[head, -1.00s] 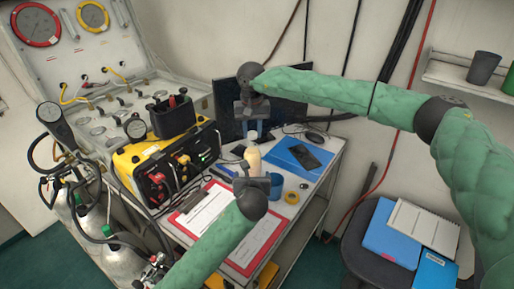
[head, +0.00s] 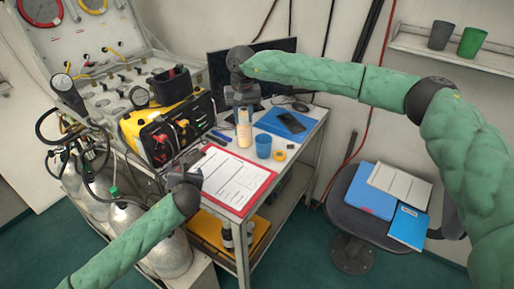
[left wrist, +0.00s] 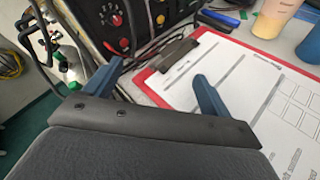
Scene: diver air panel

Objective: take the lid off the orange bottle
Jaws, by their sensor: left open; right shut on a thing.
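The orange bottle (head: 244,135) stands upright on the table beside a blue cup (head: 263,146). Its body is pale orange and its top is whitish. My right gripper (head: 243,112) comes down from above and is shut at the bottle's top; its fingers hide the lid, so I cannot tell whether the lid is apart from the bottle. My left gripper (head: 187,166) is open and empty, left of the bottle near the red clipboard (head: 229,208). In the left wrist view its two blue fingers (left wrist: 157,86) are spread, and the bottle's lower part (left wrist: 279,12) shows at the top edge.
A yellow and black panel box (head: 168,128) stands left of the clipboard. A yellow tape roll (head: 279,155), blue folder (head: 272,122), dark phone (head: 291,122) and monitor (head: 220,72) crowd the table. Gas cylinders (head: 128,220) stand at the left. A chair (head: 345,205) holds folders at the right.

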